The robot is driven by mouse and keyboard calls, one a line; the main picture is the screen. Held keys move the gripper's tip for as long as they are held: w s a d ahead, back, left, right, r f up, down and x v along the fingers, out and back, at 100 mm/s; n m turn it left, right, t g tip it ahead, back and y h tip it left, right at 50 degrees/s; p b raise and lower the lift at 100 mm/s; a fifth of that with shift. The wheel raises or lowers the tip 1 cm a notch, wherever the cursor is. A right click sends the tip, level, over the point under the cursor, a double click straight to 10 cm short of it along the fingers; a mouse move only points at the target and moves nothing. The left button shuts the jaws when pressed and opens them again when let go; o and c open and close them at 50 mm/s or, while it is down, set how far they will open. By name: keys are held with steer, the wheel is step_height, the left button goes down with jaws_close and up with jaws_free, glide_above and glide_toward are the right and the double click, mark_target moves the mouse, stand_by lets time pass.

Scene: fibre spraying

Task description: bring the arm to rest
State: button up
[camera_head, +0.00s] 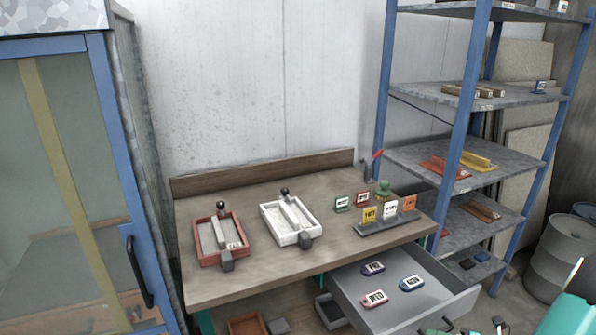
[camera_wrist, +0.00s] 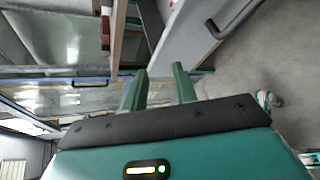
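In the wrist view my gripper (camera_wrist: 160,76) shows two green fingers standing apart, with nothing held between them. Beyond the fingers are a grey drawer-like panel and bare floor. In the head view a teal part of my arm shows at the lower right edge, to the right of the workbench (camera_head: 230,287). The fingers themselves cannot be made out in the head view.
The bench carries a red tray (camera_head: 197,237), a white tray (camera_head: 268,226) and several label cards. A grey drawer (camera_head: 440,300) stands open with several tags inside. A blue-framed shelf (camera_head: 455,95) and barrels (camera_head: 560,250) stand right; a cabinet (camera_head: 105,90) stands left.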

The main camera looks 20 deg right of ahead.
steer(key=w+a+r+n+g, duration=0.3)
steer(key=a+r+n+g, duration=0.25)
steer(key=a+n, duration=0.55)
steer(key=w+a+r+n+g, duration=0.35)
steer(key=a+r+n, duration=0.35)
steer(key=a+n, duration=0.45)
steer(key=s+a+r+n+t+h, duration=0.1)
steer(key=a+r+n, duration=0.4)
steer(key=n, duration=0.5)
steer(key=s+a+r+n+t+h, duration=0.1)
steer(key=s+a+r+n+h, duration=0.3)
steer(key=n, duration=0.7)
steer(key=s+a+r, duration=0.2)
steer(key=a, duration=0.2)
steer(key=shift+a+h, duration=0.3)
steer(key=shift+a, duration=0.05)
steer(key=shift+d, duration=0.15)
